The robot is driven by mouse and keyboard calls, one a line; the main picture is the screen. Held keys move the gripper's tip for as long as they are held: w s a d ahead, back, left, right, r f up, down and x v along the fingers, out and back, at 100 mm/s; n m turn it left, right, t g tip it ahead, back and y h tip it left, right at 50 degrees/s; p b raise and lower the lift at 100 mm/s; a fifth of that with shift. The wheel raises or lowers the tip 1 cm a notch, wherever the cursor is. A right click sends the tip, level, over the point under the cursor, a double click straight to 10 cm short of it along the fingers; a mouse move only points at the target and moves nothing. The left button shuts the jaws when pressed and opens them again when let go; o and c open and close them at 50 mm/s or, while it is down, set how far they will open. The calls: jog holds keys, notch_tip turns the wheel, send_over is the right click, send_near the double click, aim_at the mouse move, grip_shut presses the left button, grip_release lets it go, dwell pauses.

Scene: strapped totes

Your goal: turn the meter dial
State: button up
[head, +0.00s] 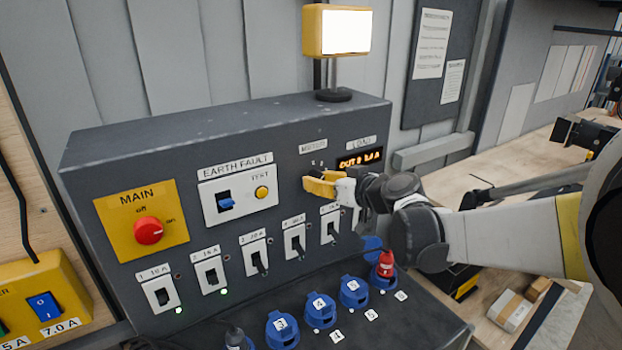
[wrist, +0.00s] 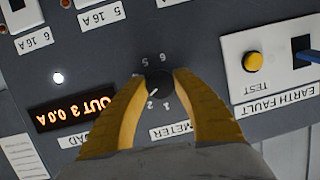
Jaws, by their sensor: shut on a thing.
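The meter dial is a small black round knob (wrist: 158,84) with a white pointer mark, seen upside down in the wrist view. The pointer slants to the lower left in that view, near the 2; a finger hides some numbers. My gripper (wrist: 158,78) has its two yellow fingers on either side of the knob, closed on it. In the head view my gripper (head: 318,184) reaches the panel from the right and hides the dial. An orange display (wrist: 75,112) beside it reads OUT 3 0.0 A; it also shows in the head view (head: 360,158).
The dark panel (head: 230,125) carries a red MAIN knob (head: 148,230), a yellow TEST button (head: 262,192) with a blue switch, and a row of breakers. Blue sockets (head: 320,310) line the lower ledge; a red plug (head: 386,264) sits at the right. A lit lamp (head: 337,32) stands on top.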

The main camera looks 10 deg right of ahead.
jog(key=shift+a+m+t+y+b, duration=0.1)
jog(key=shift+m+t+y+b, duration=0.8)
jog(key=shift+m, duration=3.55)
jog(key=shift+d+m+t+y+b, duration=0.2)
jog(key=shift+m+t+b, duration=1.3)
jog(key=shift+m, duration=2.9)
jog(key=shift+a+m+t+y+b, duration=0.2)
jog(key=shift+m+t+y+b, duration=0.3)
jog(key=shift+m+b, duration=2.7)
jog(key=m+p, duration=0.2)
jog(key=m, duration=0.1)
jog(key=o, duration=1.2)
jog(key=shift+f, duration=0.1)
jog(key=v, duration=1.2)
